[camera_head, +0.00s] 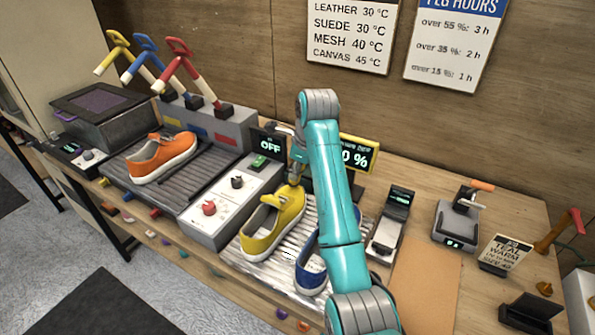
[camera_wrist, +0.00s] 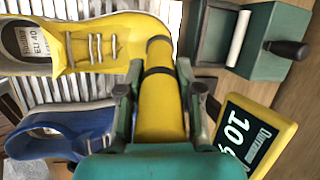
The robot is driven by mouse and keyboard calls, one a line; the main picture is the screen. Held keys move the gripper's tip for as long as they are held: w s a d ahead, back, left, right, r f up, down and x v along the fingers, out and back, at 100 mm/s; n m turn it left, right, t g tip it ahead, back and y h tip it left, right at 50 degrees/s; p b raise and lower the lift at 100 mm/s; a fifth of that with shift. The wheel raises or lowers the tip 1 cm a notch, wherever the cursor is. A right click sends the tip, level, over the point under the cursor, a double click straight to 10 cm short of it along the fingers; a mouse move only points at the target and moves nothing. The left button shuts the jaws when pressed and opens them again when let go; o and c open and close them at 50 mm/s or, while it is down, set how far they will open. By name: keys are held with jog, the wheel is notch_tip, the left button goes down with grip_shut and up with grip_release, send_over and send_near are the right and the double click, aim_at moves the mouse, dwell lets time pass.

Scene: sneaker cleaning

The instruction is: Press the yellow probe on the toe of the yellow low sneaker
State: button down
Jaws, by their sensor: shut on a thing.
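The yellow low sneaker (camera_head: 272,225) sits on the ribbed metal plate (camera_head: 262,270), left of the blue sneaker (camera_head: 311,270). In the wrist view the yellow sneaker (camera_wrist: 85,45) lies at upper left, its toe pointing right. My gripper (camera_wrist: 160,92) is shut on the yellow probe (camera_wrist: 160,105), a cylinder with dark bands. The probe's far end overlaps the toe in the wrist view; whether it touches is hard to tell. In the head view my gripper (camera_head: 298,160) is just above the toe, partly hidden by my arm.
A yellow-framed display (camera_head: 358,153) stands behind the sneakers. A white control box (camera_head: 228,205) with knobs is on the left. An orange sneaker (camera_head: 161,157) lies on a dark ribbed surface. A green device with a white roller (camera_wrist: 238,38) is near the toe.

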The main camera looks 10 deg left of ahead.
jog(key=shift+r, duration=2.85)
